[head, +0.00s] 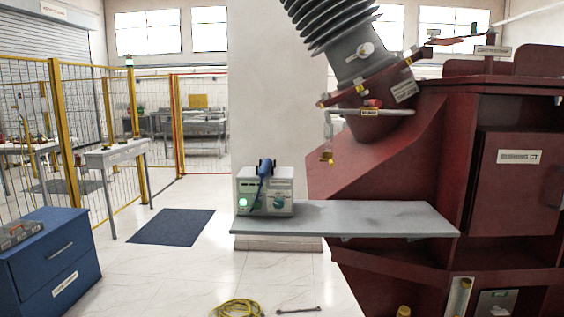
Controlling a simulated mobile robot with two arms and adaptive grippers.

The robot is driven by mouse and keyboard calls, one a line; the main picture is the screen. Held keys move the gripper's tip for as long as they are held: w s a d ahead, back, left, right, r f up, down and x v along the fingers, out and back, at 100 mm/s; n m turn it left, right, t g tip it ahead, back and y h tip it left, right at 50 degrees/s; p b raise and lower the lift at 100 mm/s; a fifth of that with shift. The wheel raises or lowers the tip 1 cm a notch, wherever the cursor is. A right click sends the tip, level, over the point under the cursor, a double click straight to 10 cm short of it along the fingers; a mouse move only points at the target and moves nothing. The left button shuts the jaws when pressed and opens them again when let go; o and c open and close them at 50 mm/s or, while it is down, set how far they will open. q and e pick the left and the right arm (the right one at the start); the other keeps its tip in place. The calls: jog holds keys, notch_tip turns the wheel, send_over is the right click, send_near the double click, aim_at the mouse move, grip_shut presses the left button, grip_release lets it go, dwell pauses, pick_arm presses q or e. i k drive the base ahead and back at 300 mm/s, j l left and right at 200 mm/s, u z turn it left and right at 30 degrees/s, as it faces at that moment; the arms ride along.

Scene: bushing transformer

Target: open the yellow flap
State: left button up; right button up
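The dark red transformer (360,172) stands at the right with a ribbed grey bushing (335,25) tilted on top. A small yellow piece (327,157) hangs below a clear fitting at the end of a white pipe (372,112) near the bushing's base. Small yellow parts (360,88) also sit on the bushing's flange. I cannot tell which of these is the yellow flap, or whether it is open or shut. Neither of my grippers is in view.
A grey shelf (370,218) juts out before the transformer and holds a test device (265,192) with a blue handheld piece. A yellow cable coil (237,308) and a wrench (298,310) lie on the floor. A blue cabinet (50,262) stands left; the floor between is largely clear.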

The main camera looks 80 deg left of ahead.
aim_at(330, 161)
jog(key=k+j+u, duration=0.25)
jog(key=u, duration=0.2)
jog(key=k+j+u, duration=0.2)
jog(key=j+u, duration=0.25)
jog(key=k+j, duration=0.15)
jog(key=j, duration=0.3)
jog(key=k+j+u, duration=0.1)
jog(key=j, duration=0.3)
jog(key=k+j, duration=0.15)
jog(key=j, duration=0.3)
